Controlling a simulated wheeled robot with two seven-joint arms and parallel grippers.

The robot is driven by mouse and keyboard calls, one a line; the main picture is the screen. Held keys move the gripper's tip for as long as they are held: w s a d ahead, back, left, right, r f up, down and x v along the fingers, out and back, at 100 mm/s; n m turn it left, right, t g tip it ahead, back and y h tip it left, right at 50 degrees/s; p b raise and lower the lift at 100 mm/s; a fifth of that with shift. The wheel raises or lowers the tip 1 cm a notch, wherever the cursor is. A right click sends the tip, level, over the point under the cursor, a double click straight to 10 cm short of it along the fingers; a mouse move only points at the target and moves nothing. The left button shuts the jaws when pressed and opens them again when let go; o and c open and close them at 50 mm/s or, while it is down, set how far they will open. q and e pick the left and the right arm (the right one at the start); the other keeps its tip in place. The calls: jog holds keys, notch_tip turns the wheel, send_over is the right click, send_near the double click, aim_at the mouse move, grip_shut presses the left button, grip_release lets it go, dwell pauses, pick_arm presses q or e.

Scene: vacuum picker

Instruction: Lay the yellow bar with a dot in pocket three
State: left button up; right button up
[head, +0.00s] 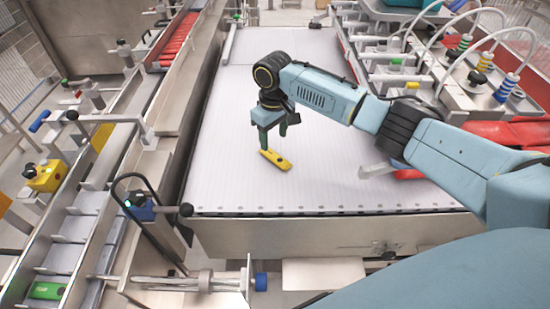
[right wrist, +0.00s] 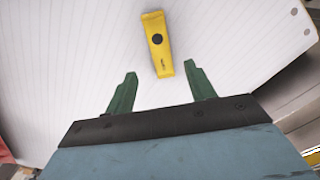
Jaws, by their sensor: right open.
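The yellow bar (head: 275,160) with a dark dot lies flat on the white ribbed surface (head: 330,170). In the right wrist view the bar (right wrist: 158,50) is just beyond my fingertips, its near end about level with the gap between them. My right gripper (head: 273,138) is open and empty, pointing down just above and behind the bar; its green fingers also show in the right wrist view (right wrist: 160,72). A divided metal channel (head: 72,238) runs along the left side; I cannot tell which compartment is pocket three. My left gripper is out of view.
A green bar (head: 47,290) lies in the near end of the left channel. Red pieces (head: 180,40) fill a channel at the back left. A row of suction hoses and coloured fittings (head: 485,62) stands at the right. The white surface around the bar is clear.

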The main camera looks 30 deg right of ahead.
aim_at(275, 156)
jog(key=shift+s+f, duration=0.2)
jog(key=shift+f, duration=1.35)
jog(key=shift+s+f, duration=0.15)
jog(key=shift+f, duration=1.4)
jog(key=shift+c, duration=0.4)
jog(key=c, duration=1.1)
jog(key=shift+o, duration=0.2)
jog(key=shift+r, duration=0.15)
